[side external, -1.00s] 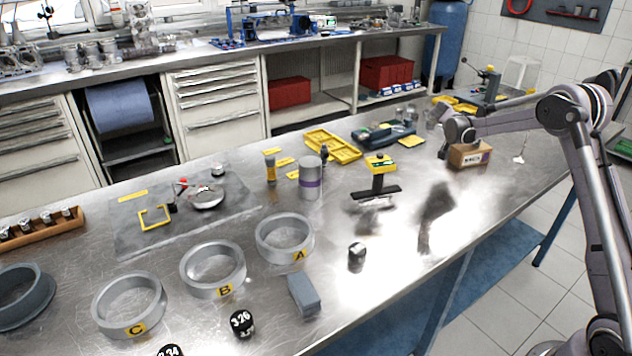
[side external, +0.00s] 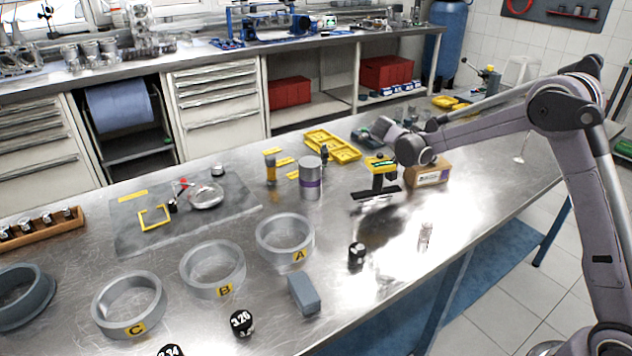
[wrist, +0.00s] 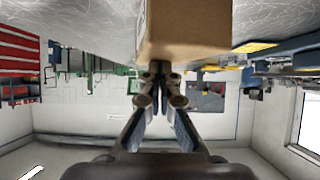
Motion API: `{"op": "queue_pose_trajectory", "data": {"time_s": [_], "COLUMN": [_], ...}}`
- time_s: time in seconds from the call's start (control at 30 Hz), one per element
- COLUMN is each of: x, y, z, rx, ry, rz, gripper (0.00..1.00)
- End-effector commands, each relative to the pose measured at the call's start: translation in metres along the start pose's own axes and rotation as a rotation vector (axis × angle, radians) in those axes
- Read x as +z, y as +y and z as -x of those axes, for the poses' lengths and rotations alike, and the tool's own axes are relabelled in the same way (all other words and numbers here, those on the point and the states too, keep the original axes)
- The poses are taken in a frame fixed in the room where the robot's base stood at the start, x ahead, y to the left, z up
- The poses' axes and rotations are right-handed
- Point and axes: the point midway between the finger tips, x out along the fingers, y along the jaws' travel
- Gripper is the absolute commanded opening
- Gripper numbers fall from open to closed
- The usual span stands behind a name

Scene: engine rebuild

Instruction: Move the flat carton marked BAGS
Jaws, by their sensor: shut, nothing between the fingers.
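The flat brown carton (side external: 430,174) lies on the steel bench, right of the yellow-topped black stand. Dark print shows on its front face, too small to read surely. My gripper's wrist housing is just above and left of the carton in the side view, and the fingers are hidden there. In the wrist view my gripper (wrist: 160,70) is shut, with its fingertips together at the near face of the carton (wrist: 185,30). They look close to or against it; I cannot tell if they touch. Nothing is held.
The yellow-topped black stand (side external: 381,180) is close left of the carton. A grey cylinder with a purple band (side external: 311,180) and yellow trays (side external: 332,147) are farther left. A small clear object (side external: 426,236) stands in front. The bench right of the carton is clear.

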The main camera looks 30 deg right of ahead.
Motion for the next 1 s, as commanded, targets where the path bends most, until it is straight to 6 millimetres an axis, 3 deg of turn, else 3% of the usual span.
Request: {"op": "queue_pose_trajectory", "data": {"time_s": [0.03,0.37,0.57,1.0], "x": [0.009,-0.004,0.004,-0.033], "y": [-0.001,-0.001,-0.001,0.001], "z": [0.001,0.008,0.001,-0.063], "rx": [-0.004,-0.004,-0.003,0.005], "ry": [-0.023,-0.022,-0.019,-0.023], "rz": [0.002,0.002,0.001,-0.004], "gripper": [0.0,0.0,0.0,0.0]}}
